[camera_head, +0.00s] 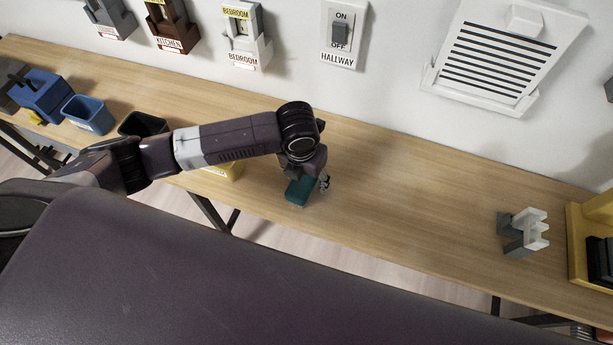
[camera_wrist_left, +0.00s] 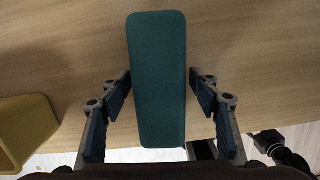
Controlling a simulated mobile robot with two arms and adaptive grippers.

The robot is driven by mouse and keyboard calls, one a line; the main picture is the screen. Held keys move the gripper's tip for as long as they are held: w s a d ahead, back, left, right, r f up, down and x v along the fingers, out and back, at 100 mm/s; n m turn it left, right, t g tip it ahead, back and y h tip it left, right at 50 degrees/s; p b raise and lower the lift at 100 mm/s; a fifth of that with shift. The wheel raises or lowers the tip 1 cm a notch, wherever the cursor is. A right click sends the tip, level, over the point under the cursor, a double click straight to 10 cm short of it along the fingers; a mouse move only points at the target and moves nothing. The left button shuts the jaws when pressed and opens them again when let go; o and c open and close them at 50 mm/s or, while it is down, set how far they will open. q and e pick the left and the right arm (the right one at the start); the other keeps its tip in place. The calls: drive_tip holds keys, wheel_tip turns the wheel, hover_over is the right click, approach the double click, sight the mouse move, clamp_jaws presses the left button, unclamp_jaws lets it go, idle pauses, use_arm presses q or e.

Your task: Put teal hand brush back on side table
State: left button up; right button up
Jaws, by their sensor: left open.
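The teal hand brush (camera_head: 298,192) lies on the wooden side table (camera_head: 390,215), near its front edge. In the left wrist view the brush (camera_wrist_left: 158,80) is a long teal block between the two fingers, with its lower end near the table edge. My left gripper (camera_head: 308,180) is right over the brush in the head view, and the arm hides part of it. In the left wrist view the left gripper (camera_wrist_left: 160,95) is open, with a gap between the brush and the finger on each side. My right gripper is not in view.
A yellow container (camera_head: 226,171) stands left of the brush, partly behind my arm. Blue (camera_head: 90,115) and dark (camera_head: 143,124) bins stand farther left. A grey and white holder (camera_head: 524,232) and a yellow rack (camera_head: 590,245) stand at right. The table between is clear.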

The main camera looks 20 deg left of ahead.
use_arm(q)
wheel_tip(320, 180, up, 7)
drive_tip(key=shift+r+b, duration=0.1)
drive_tip(key=shift+b, duration=1.1)
drive_tip(key=shift+s+a+r, duration=0.1)
drive_tip(key=shift+r, duration=0.4)
